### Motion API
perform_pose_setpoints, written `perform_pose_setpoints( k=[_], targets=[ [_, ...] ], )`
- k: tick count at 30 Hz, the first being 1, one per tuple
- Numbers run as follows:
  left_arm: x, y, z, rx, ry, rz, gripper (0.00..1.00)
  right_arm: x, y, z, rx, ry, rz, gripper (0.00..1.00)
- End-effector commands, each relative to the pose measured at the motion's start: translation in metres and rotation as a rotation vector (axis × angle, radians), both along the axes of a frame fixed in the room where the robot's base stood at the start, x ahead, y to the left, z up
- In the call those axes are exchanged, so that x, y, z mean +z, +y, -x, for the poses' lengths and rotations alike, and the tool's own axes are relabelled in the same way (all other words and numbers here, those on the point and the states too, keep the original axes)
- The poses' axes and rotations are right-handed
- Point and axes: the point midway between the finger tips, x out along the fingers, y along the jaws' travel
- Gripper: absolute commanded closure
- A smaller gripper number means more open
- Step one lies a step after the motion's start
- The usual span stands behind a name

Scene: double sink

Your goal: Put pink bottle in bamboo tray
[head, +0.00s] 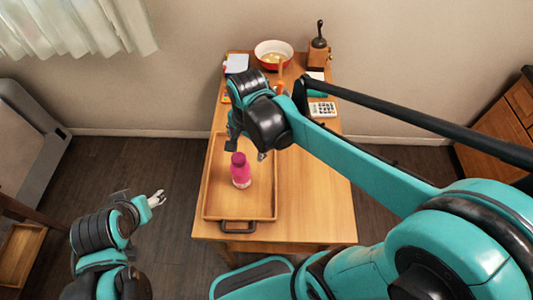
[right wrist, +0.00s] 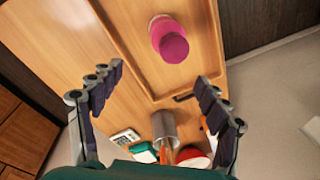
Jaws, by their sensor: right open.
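The pink bottle (head: 240,170) stands upright inside the bamboo tray (head: 268,205), near the tray's middle. In the right wrist view the bottle (right wrist: 169,38) shows from above, in the tray (right wrist: 150,82), apart from my fingers. My right gripper (head: 246,150) is open above the tray, just beyond the bottle; its spread fingers (right wrist: 155,105) hold nothing. My left gripper (head: 157,199) is off to the left of the table, low over the floor, and too small to judge its fingers.
At the table's far end are a red-rimmed bowl (head: 274,52), a wooden grinder (head: 319,50) and a calculator (head: 322,109). A metal cup (right wrist: 163,128) with utensils shows in the right wrist view. The table right of the tray (head: 315,190) is clear.

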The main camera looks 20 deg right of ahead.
Motion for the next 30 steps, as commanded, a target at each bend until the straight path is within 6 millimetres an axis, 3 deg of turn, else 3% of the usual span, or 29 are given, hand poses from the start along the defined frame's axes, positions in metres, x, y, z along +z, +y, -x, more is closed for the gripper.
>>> perform_pose_setpoints(
  k=[1, 6, 12, 17, 26, 30],
  targets=[
    [0.000, 0.000, 0.000, 0.000, 0.000, 0.000, 0.40, 0.006, -0.011, 0.015, 0.104, -0.057, 0.014, 0.24],
    [0.000, 0.000, 0.000, 0.000, 0.000, 0.000, 0.40, 0.017, -0.039, 0.047, 0.504, -0.261, 0.135, 0.24],
    [0.000, 0.000, 0.000, 0.000, 0.000, 0.000, 0.40, 0.016, -0.058, 0.071, 0.823, -0.404, 0.317, 0.24],
    [0.000, 0.000, 0.000, 0.000, 0.000, 0.000, 0.40, 0.014, -0.063, 0.077, 0.926, -0.441, 0.390, 0.24],
    [0.000, 0.000, 0.000, 0.000, 0.000, 0.000, 0.40, 0.014, -0.064, 0.077, 0.939, -0.444, 0.398, 0.24],
    [-0.014, 0.000, 0.000, 0.000, 0.000, 0.000, 0.40, 0.001, -0.063, 0.077, 0.938, -0.444, 0.398, 0.24]
  ],
)
